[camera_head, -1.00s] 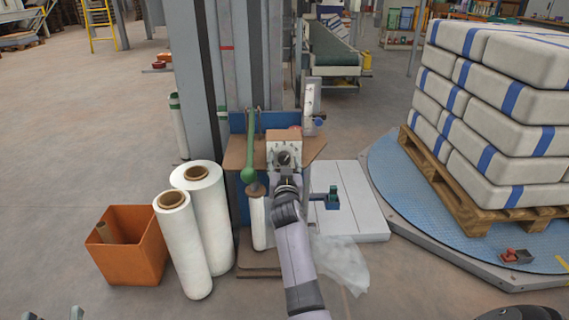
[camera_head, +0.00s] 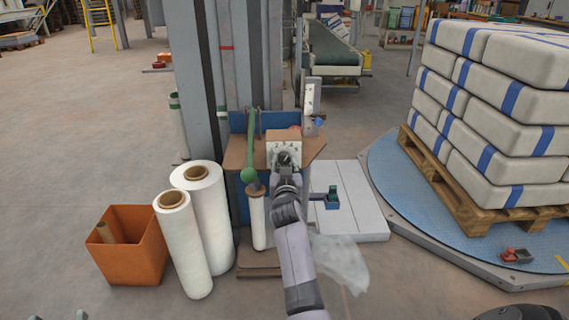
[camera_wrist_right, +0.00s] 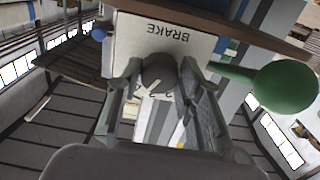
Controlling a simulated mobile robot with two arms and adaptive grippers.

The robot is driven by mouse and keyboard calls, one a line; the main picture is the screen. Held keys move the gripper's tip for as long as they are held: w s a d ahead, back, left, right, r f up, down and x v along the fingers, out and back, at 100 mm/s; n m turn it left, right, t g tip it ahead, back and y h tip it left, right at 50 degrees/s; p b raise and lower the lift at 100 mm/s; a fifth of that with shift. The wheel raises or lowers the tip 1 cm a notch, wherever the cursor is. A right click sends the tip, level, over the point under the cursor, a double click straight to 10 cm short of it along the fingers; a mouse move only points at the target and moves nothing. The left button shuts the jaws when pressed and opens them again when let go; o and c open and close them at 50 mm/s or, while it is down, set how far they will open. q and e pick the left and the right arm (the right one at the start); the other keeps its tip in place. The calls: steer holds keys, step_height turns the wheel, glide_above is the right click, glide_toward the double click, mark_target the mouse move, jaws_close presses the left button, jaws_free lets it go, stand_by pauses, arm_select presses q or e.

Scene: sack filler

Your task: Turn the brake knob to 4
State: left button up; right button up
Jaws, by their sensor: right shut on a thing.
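The dark brake knob (camera_head: 285,158) sits on a pale panel (camera_head: 271,161) with digits along its top, on a small wooden shelf. My right gripper (camera_head: 286,170) reaches up to it from below. In the right wrist view the knob (camera_wrist_right: 160,73) is between the two fingers of my right gripper (camera_wrist_right: 160,80), which are shut on it. The word BRAKE shows upside down on the panel (camera_wrist_right: 150,38) there. The fingers hide part of the digits, and I cannot tell which one the knob points to. Two tips of my left gripper (camera_head: 58,315) show apart at the bottom left edge.
A green lever with a ball (camera_head: 248,175) stands close left of the panel. White film rolls (camera_head: 183,245) and an orange bin (camera_head: 138,255) are on the left. A pallet of sacks (camera_head: 500,125) stands on a blue turntable (camera_head: 388,180) at right.

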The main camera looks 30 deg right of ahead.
steer(key=o, duration=1.2)
step_height(320, 180, up, 10)
